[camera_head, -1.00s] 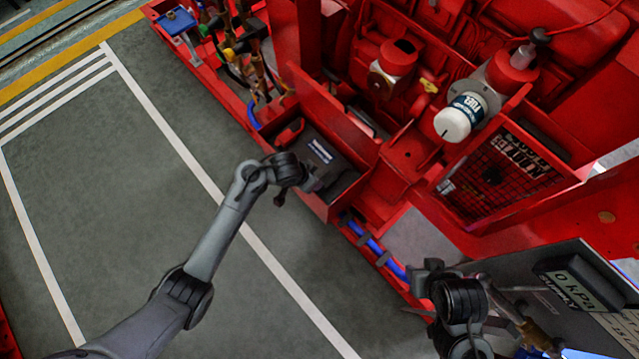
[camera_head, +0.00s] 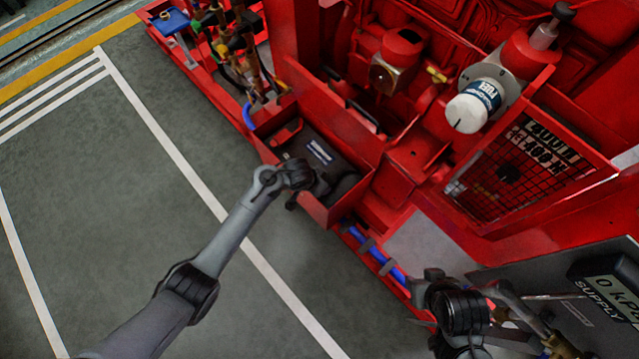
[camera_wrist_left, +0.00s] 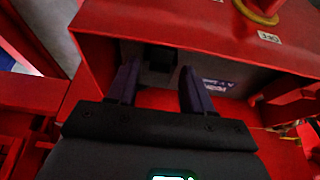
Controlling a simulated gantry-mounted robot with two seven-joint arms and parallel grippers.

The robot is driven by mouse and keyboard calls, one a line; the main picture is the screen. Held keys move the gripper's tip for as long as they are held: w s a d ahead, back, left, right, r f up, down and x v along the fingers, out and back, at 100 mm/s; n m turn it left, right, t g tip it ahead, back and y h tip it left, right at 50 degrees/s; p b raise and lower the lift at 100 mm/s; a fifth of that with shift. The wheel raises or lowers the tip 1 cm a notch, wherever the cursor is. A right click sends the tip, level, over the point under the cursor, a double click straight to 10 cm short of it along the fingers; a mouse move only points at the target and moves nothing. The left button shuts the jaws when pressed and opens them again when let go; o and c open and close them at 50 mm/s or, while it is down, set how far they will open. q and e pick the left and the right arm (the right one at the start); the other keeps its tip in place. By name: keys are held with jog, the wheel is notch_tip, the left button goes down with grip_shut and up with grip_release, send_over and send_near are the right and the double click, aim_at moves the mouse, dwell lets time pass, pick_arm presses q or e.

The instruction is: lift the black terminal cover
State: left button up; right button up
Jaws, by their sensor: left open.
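A small black block (camera_wrist_left: 158,58), which looks like the terminal cover, sits on the dark battery-like unit (camera_wrist_left: 215,82) inside a red open-topped box. In the left wrist view it lies beyond and between the fingers of my left gripper (camera_wrist_left: 160,88), apart from them. That gripper is open and empty. In the head view my left gripper (camera_head: 319,186) reaches over the box's near wall, and I cannot make out the cover behind it. The dark unit (camera_head: 312,145) shows a white label there. My right arm is at the lower right; its fingers cannot be made out clearly.
The red box's walls (camera_head: 345,140) surround the dark unit closely. A red engine with a white fuel filter (camera_head: 467,113) stands behind. Hoses and valves (camera_head: 235,45) are at the upper left. A blue pipe (camera_head: 375,250) runs near the box. The floor (camera_head: 120,220) at left is clear.

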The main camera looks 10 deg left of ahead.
pick_arm(q)
grip_shut()
dwell(0.4)
